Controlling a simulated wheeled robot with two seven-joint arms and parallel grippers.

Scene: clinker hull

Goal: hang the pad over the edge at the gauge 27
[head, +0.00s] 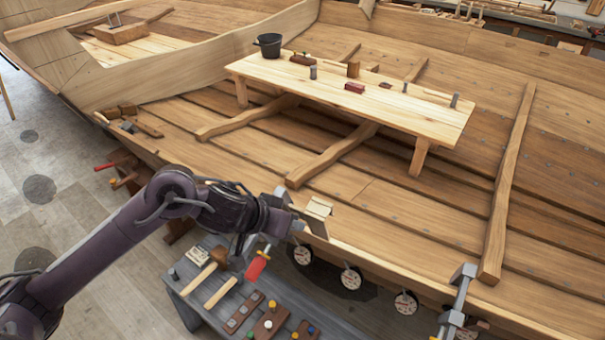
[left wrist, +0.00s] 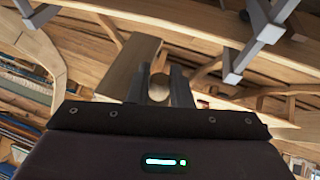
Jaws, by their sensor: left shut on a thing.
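My left gripper (head: 302,215) is shut on the pad, a small pale piece with a folded top (head: 319,208), at the hull's near edge (head: 380,262). I cannot tell whether the pad touches the edge. In the left wrist view the pad (left wrist: 127,66) is a tan block beyond the dark fingers (left wrist: 158,90). Round white gauges hang in a row below the edge: one (head: 303,255) just below the gripper, another (head: 350,278) to its right, and a third (head: 405,303) further right. Their numbers are too small to read. My right gripper is not in view.
A grey metal clamp (head: 462,285) stands on the edge at the right. A grey bench (head: 190,297) with mallets, a red-bladed tool (head: 257,266) and small blocks is below my left arm. Inside the hull stands a plank table (head: 420,112) with a black bucket (head: 268,45).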

